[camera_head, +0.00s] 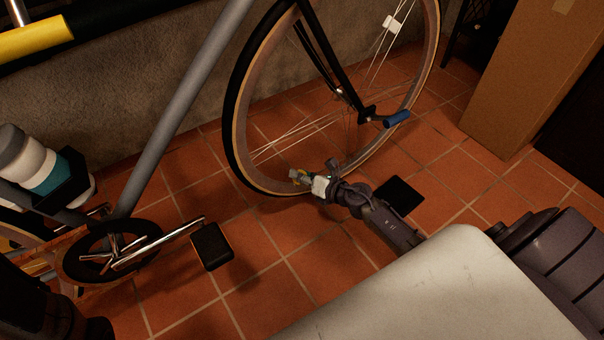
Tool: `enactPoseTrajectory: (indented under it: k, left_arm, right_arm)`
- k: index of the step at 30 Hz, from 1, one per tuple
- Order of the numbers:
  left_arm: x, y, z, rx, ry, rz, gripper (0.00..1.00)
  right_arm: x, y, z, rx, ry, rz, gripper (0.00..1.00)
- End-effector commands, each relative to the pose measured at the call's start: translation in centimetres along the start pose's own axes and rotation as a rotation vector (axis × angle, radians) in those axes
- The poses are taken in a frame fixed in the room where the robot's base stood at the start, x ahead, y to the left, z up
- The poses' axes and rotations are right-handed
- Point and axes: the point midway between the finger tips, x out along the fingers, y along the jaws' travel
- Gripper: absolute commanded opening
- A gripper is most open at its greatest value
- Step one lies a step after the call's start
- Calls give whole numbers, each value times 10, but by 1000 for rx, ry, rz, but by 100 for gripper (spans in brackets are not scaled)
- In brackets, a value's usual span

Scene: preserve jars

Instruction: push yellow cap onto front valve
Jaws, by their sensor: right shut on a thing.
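The front wheel (236,130) of a bicycle stands upright in the middle of the camera_head view, with a black tyre and a tan rim. My right gripper (302,180) is at the lower inner edge of this wheel. It is shut on a tiny yellow cap (296,174), of which only specks of yellow show between the fingertips. The front valve is too small or too hidden by the fingers to make out. I cannot tell whether the cap touches it. My left gripper is not in view; only a dark part of my left arm shows at the bottom left.
The grey bicycle frame (182,108) slants across the left, with a crank and black pedal (212,246) below. A blue-ended lever (396,118) sticks out near the wheel hub. A cardboard box (528,75) stands at the right. A dark flat square (400,194) lies on the tiled floor.

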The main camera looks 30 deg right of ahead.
Motion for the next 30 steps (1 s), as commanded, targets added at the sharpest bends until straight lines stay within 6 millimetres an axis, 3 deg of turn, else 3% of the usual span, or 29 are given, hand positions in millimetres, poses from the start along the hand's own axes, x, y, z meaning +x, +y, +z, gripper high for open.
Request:
enactPoseTrajectory:
  k: [12, 13, 18, 30]
  left_arm:
    - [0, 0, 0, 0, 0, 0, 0]
    - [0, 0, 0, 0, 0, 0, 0]
    - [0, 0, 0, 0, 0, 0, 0]
    - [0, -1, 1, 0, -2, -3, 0]
  right_arm:
    - [2, 0, -6, 1, 1, 0, 13]
    - [2, 0, -6, 1, 1, 0, 32]
    - [2, 0, -6, 1, 1, 0, 60]
    - [-5, -2, -5, -3, 0, -2, 60]
